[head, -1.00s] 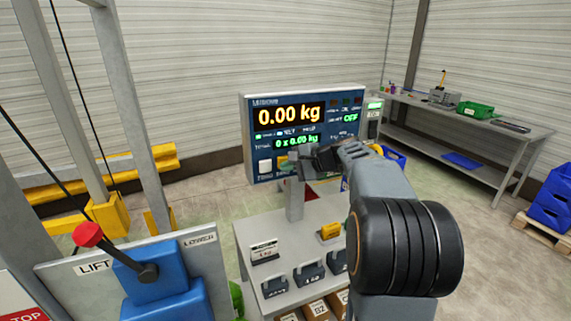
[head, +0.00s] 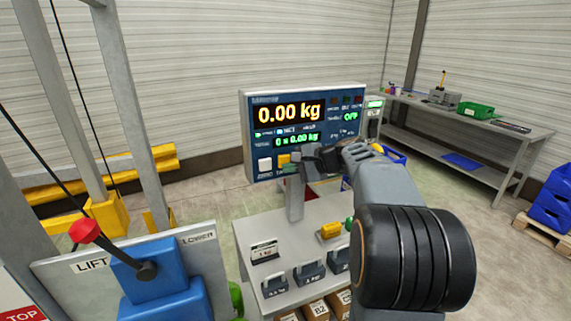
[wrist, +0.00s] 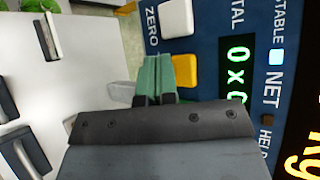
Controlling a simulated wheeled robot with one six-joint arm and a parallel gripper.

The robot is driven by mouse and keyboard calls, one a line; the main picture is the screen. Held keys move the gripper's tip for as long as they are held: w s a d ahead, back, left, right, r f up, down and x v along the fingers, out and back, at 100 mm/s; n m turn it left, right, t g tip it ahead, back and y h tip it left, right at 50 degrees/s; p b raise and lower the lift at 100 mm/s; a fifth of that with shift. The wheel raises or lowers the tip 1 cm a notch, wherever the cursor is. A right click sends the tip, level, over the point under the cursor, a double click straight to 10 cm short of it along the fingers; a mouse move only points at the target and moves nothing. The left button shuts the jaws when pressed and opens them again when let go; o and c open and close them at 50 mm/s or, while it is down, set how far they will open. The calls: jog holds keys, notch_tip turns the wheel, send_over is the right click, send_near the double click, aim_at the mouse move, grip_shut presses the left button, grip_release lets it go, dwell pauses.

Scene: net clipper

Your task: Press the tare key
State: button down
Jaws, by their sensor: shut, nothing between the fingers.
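The scale's blue panel (head: 340,150) reads 0.00 kg in amber, with a green total line under it. A yellow key (head: 283,160), which I take for the tare key, sits low on the panel beside a white key (head: 265,165). The wrist view shows the yellow key (wrist: 185,70) next to the white key (wrist: 177,18) labelled ZERO; the yellow key's own label is hidden. My gripper (head: 296,156) is shut and empty in front of the panel. Its greenish fingertips (wrist: 155,72) overlap the yellow key's edge in the wrist view; I cannot tell whether they touch.
A lift control with a red-knobbed lever (head: 88,232) stands at the left. A workbench (head: 470,118) stands at the back right. A NET lamp (wrist: 276,57) is lit.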

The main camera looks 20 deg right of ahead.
jog(key=shift+s+b, duration=1.1)
jog(key=shift+s, duration=1.45)
jog(key=s+f+n+g+h, duration=0.35)
jog(key=s+f, duration=0.25)
jog(key=f, duration=0.5)
jog(key=s+a+f+n+g+h, duration=0.2)
jog(key=s+a+f+n+h, duration=0.3)
jog(key=s+a+n, duration=0.5)
jog(key=shift+s+a+f+g, duration=0.15)
jog(key=shift+s+f+g, duration=0.35)
jog(key=shift+s, duration=0.75)
